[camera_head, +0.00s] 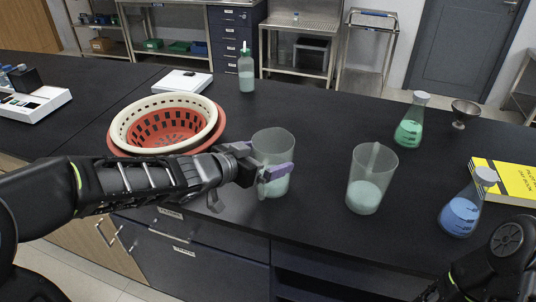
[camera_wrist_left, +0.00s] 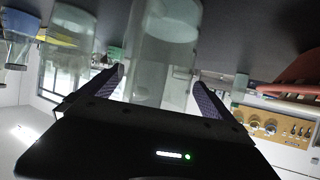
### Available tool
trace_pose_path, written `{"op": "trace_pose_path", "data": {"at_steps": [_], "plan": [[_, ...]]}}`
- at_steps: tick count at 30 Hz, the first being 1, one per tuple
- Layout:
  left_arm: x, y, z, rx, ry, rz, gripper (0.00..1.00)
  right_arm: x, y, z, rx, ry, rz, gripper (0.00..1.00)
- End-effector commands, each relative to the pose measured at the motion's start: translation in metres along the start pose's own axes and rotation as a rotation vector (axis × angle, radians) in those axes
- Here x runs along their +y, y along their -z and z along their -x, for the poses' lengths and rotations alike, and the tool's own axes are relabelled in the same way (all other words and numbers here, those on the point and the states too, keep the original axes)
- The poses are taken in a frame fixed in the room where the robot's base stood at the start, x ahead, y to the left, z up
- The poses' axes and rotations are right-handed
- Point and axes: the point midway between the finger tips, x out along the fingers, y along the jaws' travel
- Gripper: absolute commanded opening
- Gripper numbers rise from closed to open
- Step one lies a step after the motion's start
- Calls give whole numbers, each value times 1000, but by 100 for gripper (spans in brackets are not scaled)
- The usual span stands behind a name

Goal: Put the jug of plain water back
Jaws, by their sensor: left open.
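Two clear jugs with pale liquid in the bottom stand upright on the black bench in the head view: one jug (camera_head: 273,146) in the middle and another jug (camera_head: 370,180) to its right. I cannot tell by sight which holds plain water. My left gripper (camera_head: 273,180) is open at the middle jug, with its purple-padded fingers near the jug's wall. In the left wrist view, which is upside down, this jug (camera_wrist_left: 158,60) stands between the two open fingers (camera_wrist_left: 158,90). Whether the pads touch it is unclear. My right gripper is out of the picture.
A cream and red basket (camera_head: 165,108) stands left, behind my left arm. A capped bottle (camera_head: 246,72) stands at the back. A green flask (camera_head: 411,122), a metal bowl (camera_head: 464,112), a blue flask (camera_head: 463,212) and a yellow book (camera_head: 510,178) are right. Bench behind the jugs is clear.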

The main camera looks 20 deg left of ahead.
Motion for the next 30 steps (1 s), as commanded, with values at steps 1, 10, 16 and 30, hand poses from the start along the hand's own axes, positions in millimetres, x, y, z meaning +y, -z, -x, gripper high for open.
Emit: {"op": "trace_pose_path", "data": {"at_steps": [1,10,16,30], "plan": [[-1,5,10,2,3,-1,100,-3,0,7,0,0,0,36],[-1,6,72,1,4,0,100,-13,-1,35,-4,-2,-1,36],[0,3,101,1,2,0,100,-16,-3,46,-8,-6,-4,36],[1,0,107,0,-1,0,100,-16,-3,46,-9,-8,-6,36]]}}
